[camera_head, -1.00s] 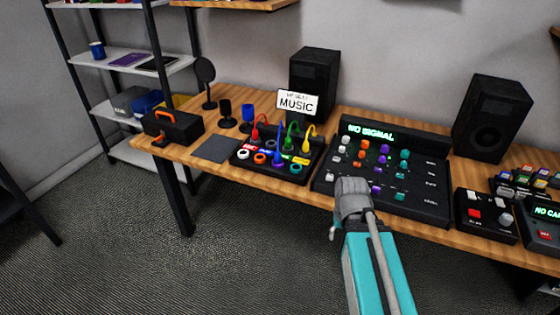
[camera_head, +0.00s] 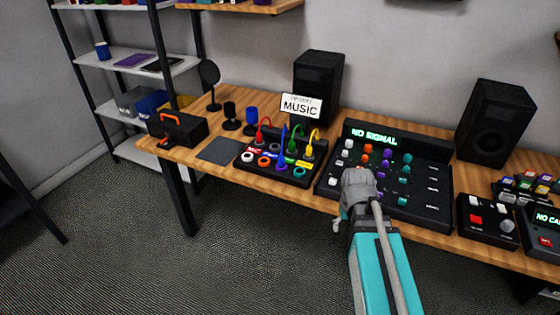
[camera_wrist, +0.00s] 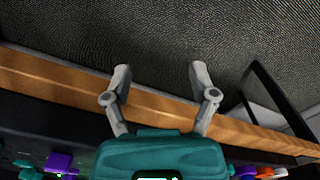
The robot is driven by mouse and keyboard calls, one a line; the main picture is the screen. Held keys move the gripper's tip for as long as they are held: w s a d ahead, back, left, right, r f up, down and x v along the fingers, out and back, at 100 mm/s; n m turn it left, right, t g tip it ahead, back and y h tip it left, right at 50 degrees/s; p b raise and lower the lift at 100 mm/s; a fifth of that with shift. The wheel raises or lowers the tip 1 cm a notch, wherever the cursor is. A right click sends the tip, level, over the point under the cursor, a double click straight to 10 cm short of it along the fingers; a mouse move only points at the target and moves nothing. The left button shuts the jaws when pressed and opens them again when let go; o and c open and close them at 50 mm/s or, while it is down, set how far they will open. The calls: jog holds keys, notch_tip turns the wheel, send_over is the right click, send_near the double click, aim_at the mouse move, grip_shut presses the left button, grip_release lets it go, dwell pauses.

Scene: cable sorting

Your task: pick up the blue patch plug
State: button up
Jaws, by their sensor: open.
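The blue patch plug (camera_head: 283,160) stands upright on the black patch board (camera_head: 243,165), with its blue cable rising above it. Red, green and yellow plugs stand behind and beside it. My gripper is at the desk's front edge, in front of the mixer and to the right of the board, apart from the blue plug. In the wrist view its two grey fingers (camera_wrist: 160,76) are spread with nothing between them, above the desk edge and carpet. I cannot make out the blue plug for certain in that view.
The mixer (camera_head: 431,203) with a "NO SIGNAL" screen stands right of the board. A "MUSIC" sign (camera_head: 300,105) and a speaker (camera_head: 318,85) are behind the board. A grey mat (camera_head: 219,150) and a black toolbox (camera_head: 184,134) lie to its left.

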aim_at(281, 157)
jog(key=w+a+r+n+p, duration=0.2)
jog(key=w+a+r+p, duration=0.1)
jog(key=w+r, duration=0.1)
jog(key=w+a+r+n+p, duration=0.3)
jog(key=w+p, duration=0.1)
jog(key=w+a+r+n+p, duration=0.2)
jog(key=w+a+r+p, duration=0.1)
jog(key=w+r, duration=0.1)
jog(key=shift+w+a+r+n+p, duration=0.3)
jog(key=shift+w+a+r+n, duration=0.1)
jog(key=shift+w, duration=0.2)
jog(key=w+a+r+n+p, duration=0.7)
jog(key=w+a+r+p, duration=0.1)
jog(key=a, duration=0.3)
jog(key=shift+w+a+r+p, duration=0.15)
jog(key=shift+w+r+p, duration=0.2)
jog(key=shift+w, duration=0.3)
jog(key=shift+f, duration=0.15)
notch_tip(281, 157, down, 8)
jog(key=b, duration=0.8)
jog(key=shift+f, duration=0.15)
jog(key=shift+f+b, duration=0.1)
jog(key=shift+b, duration=0.25)
jog(key=shift+w+a+f+b, duration=0.1)
jog(key=shift+f+b, duration=1.2)
jog(key=shift+w+f+b, duration=0.1)
jog(key=shift+f+b, duration=1.2)
